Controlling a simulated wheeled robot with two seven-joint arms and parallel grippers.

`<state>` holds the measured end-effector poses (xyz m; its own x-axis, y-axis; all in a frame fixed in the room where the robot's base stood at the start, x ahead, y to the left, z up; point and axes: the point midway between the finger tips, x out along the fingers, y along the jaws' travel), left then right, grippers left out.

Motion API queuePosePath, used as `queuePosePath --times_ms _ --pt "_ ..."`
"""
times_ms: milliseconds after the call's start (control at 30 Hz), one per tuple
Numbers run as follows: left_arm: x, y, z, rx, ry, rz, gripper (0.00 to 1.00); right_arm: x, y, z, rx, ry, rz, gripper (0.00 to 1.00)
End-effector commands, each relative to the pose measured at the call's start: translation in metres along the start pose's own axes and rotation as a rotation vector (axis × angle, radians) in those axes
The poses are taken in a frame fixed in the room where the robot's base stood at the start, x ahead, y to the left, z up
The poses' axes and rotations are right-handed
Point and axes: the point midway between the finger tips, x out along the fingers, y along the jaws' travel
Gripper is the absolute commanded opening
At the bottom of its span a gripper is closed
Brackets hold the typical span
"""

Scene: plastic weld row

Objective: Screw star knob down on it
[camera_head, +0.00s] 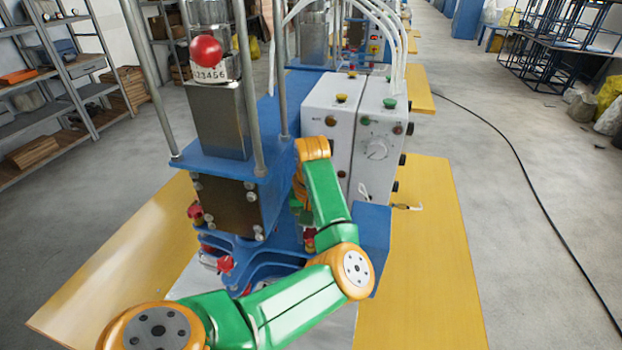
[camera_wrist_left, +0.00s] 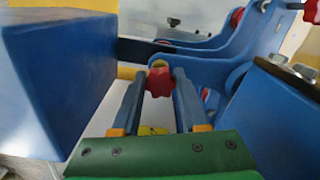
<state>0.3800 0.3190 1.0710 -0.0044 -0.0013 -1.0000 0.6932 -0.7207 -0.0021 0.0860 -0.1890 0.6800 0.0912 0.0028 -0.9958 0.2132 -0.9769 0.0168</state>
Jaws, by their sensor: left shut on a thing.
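A red star knob (camera_wrist_left: 159,82) shows in the left wrist view, between the fingertips of my left gripper (camera_wrist_left: 160,78). The fingers are closed on its two sides, and a brass-coloured piece shows at its top. The blue clamp frame (camera_wrist_left: 205,68) of the machine lies just behind and to the right of the knob. In the head view my green and orange left arm reaches over the front of the blue welding machine (camera_head: 283,140), and its hand is mostly hidden behind the forearm. The thread under the knob is hidden. My right gripper is not in view.
A large blue block (camera_wrist_left: 60,75) stands close on the left in the wrist view. Other red knobs (camera_head: 225,263) sit on the lower clamps. A white control box (camera_head: 375,140) stands to the right of the machine. The yellow tabletop (camera_head: 430,270) is clear at the right.

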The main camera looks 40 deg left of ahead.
Motion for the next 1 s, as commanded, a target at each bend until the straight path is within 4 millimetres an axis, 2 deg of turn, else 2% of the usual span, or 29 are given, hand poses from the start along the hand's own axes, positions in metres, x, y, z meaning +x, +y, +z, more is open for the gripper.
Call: queuePosePath --times_ms 533,567,1000 --pt "0.0056 -0.0005 -0.0004 0.03 0.0 -0.001 0.0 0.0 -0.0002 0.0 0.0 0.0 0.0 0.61" --pt "0.0058 -0.0009 -0.0005 0.079 0.0 -0.002 0.0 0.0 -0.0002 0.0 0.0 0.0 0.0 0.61" --pt "0.006 -0.0024 -0.003 1.446 0.003 -0.003 0.0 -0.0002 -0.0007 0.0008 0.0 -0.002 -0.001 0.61"
